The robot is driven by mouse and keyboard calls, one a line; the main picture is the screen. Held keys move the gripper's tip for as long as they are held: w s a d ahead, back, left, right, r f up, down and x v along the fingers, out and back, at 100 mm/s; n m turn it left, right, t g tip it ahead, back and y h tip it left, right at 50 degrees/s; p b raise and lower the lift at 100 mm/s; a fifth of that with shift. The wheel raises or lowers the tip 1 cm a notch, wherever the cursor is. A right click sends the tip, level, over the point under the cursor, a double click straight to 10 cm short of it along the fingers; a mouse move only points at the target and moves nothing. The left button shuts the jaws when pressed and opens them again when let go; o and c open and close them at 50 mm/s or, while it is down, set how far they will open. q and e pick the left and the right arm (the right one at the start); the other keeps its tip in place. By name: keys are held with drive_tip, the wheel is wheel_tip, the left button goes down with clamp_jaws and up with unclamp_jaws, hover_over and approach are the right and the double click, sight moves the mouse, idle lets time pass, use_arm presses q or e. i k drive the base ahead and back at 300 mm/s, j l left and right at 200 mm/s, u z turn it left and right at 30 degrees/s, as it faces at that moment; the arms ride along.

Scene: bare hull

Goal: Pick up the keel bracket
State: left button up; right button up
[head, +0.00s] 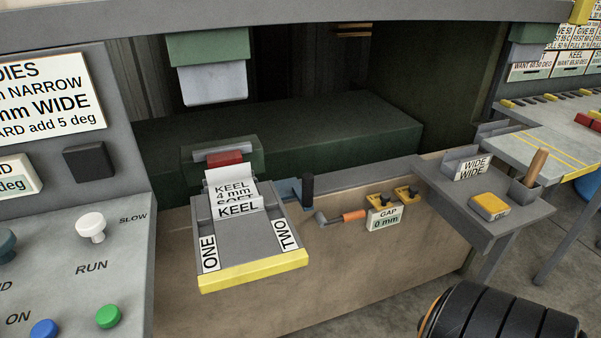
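A grey metal piece labelled KEEL (238,211), which I take to be the keel bracket, sits on a grey tray with a yellow front edge (254,271). Its labelled face stands up at the back, and a flat grey part seems to lie in front, between the ONE and TWO labels. I cannot tell where the piece ends and the tray begins. Behind it stands a white card reading KEEL 4 mm (231,188), its lower line partly hidden. Neither gripper is in view.
A red block (224,159) sits in a green holder behind the card, below a hanging grey tool (213,83). A control panel (75,250) is at left. A GAP display (384,218) and an orange-banded handle (354,215) are at right. A side shelf (520,215) holds a yellow block.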

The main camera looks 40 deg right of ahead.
sight(239, 197)
drive_tip(key=z, duration=0.95)
